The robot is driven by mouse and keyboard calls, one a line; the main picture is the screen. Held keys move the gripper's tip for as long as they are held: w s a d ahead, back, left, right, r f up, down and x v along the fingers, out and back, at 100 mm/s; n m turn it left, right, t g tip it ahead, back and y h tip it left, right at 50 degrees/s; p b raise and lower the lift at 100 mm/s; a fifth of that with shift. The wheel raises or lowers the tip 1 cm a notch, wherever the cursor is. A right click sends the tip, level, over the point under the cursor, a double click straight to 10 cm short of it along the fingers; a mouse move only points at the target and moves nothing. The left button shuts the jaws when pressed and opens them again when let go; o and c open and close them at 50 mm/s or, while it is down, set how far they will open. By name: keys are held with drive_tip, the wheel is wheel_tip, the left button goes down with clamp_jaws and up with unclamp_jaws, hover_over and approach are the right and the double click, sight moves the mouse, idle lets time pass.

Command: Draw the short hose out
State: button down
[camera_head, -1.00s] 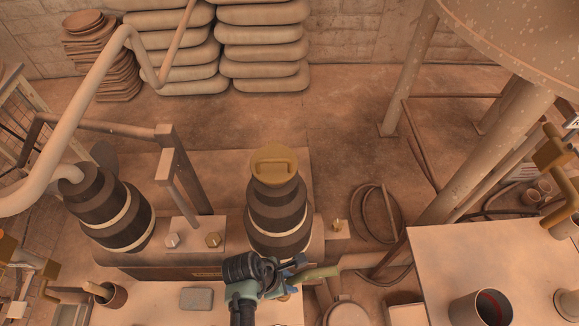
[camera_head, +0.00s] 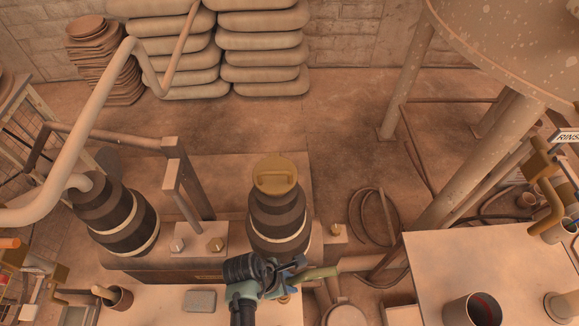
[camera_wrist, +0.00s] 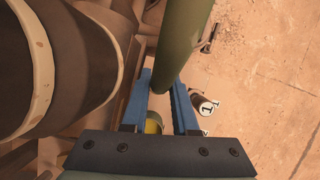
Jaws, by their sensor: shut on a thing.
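The short hose is an olive-green tube (camera_head: 320,272) near the bottom middle of the head view, right of my gripper (camera_head: 293,270). In the wrist view the green hose (camera_wrist: 183,45) rises to the top edge between the blue jaws of my gripper (camera_wrist: 162,92). The jaws are shut on it. A yellow brass-coloured piece (camera_wrist: 154,122) shows between the jaws below.
A dark banded pump body (camera_head: 278,222) with a tan handled cap stands just behind my gripper, close on the left in the wrist view. A second banded body (camera_head: 118,215) stands left. A table with a cup (camera_head: 472,310) is at right. Coiled hose (camera_head: 375,215) lies behind.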

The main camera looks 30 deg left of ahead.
sight(291, 279)
drive_tip(key=shift+r+p, duration=1.2)
drive_tip(key=shift+p, duration=0.05)
drive_tip(key=shift+r+p, duration=0.75)
drive_tip(key=shift+p, duration=0.15)
